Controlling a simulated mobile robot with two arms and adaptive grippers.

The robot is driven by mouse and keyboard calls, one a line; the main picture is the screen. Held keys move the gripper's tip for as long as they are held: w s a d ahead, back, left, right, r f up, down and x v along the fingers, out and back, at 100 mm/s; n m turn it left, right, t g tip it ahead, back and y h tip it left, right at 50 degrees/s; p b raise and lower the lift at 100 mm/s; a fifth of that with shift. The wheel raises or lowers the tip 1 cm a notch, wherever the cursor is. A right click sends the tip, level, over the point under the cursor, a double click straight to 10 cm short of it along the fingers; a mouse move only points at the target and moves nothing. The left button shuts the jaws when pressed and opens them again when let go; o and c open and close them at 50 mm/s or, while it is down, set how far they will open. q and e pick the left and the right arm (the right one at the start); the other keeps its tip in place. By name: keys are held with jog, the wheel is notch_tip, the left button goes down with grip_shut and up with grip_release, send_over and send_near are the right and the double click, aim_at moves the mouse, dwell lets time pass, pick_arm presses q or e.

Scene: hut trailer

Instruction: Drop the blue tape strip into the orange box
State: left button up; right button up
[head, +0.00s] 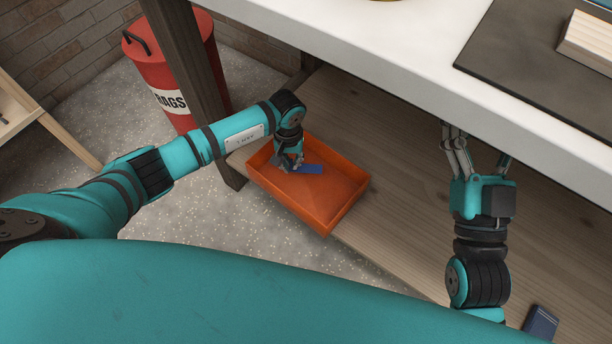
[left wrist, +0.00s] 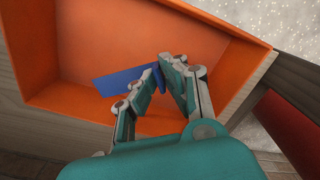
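The blue tape strip (head: 311,169) is at the fingertips of my left gripper (head: 290,166), inside the outline of the orange box (head: 288,203). In the left wrist view, the strip (left wrist: 115,83) sticks out to the left from between the nearly closed fingers of my left gripper (left wrist: 158,68), over the orange box (left wrist: 160,28). How high the strip is above the box floor is hard to tell. The box stands on the wooden lower shelf. My right gripper (head: 478,150) points up below the white tabletop's edge, with fingers apart and nothing seen between them.
The white tabletop (head: 350,45) overhangs the shelf (head: 400,215). A dark table leg (head: 190,70) stands left of the box, with a red rags bin (head: 150,65) behind it. A dark blue object (head: 540,322) lies at the lower right.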

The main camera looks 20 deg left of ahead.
pick_arm(q)
jog(key=o, duration=0.5)
notch_tip(320, 180, up, 12)
dwell(0.4)
dwell(0.3)
